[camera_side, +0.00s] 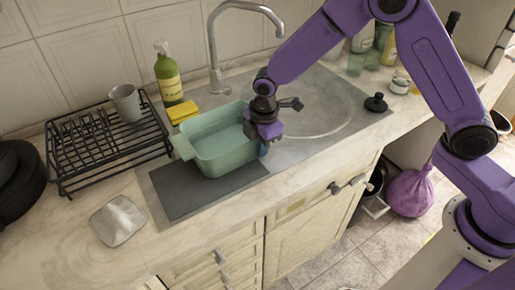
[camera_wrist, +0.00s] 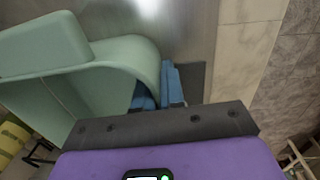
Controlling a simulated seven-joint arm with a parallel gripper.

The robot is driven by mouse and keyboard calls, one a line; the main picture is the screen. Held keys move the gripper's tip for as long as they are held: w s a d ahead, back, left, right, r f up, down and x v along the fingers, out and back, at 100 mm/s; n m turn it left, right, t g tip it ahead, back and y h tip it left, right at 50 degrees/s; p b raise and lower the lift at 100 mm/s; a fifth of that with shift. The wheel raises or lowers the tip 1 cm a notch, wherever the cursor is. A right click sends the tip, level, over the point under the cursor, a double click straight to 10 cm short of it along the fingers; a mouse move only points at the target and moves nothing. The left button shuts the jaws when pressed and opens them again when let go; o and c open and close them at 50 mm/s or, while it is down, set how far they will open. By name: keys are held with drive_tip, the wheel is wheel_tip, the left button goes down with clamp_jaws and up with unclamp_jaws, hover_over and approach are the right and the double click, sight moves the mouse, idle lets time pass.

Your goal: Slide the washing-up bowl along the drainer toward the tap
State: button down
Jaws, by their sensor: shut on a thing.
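The pale green washing-up bowl (camera_side: 215,158) is upright on the dark grey drainer (camera_side: 190,200), at its back right, beside the round sink basin. The silver tap (camera_side: 213,55) rises behind the bowl, its spout curving right above the basin. My gripper (camera_side: 264,150) is at the bowl's right end, shut on its wall. In the wrist view, the blue fingertips (camera_wrist: 158,90) sit on either side of the curved wall of the bowl (camera_wrist: 115,50). The bowl's underside and the inner finger's tip are hidden.
A green soap bottle (camera_side: 168,75) and a yellow sponge (camera_side: 182,112) stand close behind the bowl. A black dish rack (camera_side: 105,150) with a grey cup (camera_side: 125,103) is to the left. A black plug (camera_side: 376,102) lies right of the basin.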

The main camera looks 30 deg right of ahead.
drive_tip(key=shift+w+d, duration=0.4)
drive_tip(key=shift+d, duration=0.45)
drive_tip(key=shift+w+d, duration=0.4)
drive_tip(key=shift+d, duration=0.4)
unclamp_jaws()
drive_tip(key=shift+r, duration=0.15)
wheel_tip(320, 180, up, 7)
idle(0.8)
